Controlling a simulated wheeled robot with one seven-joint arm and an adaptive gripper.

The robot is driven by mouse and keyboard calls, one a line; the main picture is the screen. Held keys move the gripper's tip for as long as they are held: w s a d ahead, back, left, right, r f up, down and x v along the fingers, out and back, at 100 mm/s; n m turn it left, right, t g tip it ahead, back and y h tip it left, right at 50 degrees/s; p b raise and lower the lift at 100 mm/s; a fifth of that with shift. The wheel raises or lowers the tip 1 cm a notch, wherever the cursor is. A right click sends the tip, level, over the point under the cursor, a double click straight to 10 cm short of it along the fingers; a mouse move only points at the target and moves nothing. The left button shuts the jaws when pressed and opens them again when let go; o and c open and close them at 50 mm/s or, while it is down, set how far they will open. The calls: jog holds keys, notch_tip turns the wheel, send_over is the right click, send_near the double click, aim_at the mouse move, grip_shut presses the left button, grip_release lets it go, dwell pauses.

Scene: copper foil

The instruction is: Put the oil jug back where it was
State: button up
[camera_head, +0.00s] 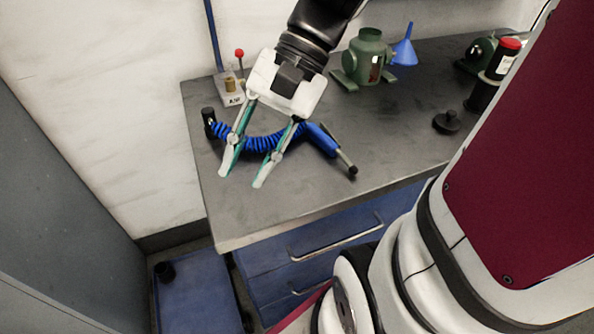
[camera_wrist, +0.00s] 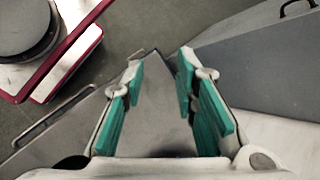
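My gripper (camera_head: 240,178) is open above the left front part of the grey workbench (camera_head: 250,215). In the wrist view its green-padded fingers (camera_wrist: 160,65) stand apart with nothing between them. I cannot pick out an oil jug with certainty. A dark container with a red cap and pale label (camera_head: 503,60) stands at the back right, partly hidden by my body. A green round-bodied vessel (camera_head: 368,60) with a neck and feet stands at the back middle, away from my gripper.
A blue coiled hose with a nozzle (camera_head: 320,140) lies behind and beside my fingers. A blue funnel (camera_head: 405,50), a dark knobbed disc (camera_head: 447,122) and a small stand with a red knob (camera_head: 239,54) are on the bench. The front left bench top is clear. Blue drawers (camera_head: 330,240) are below.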

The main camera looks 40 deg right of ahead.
jog(key=s+d+n+t+h, duration=0.2)
jog(key=s+d+n+h, duration=0.1)
jog(key=s+n+h, duration=0.4)
jog(key=s+n, duration=0.2)
jog(key=shift+s+h, duration=0.3)
jog(key=shift+s, duration=0.1)
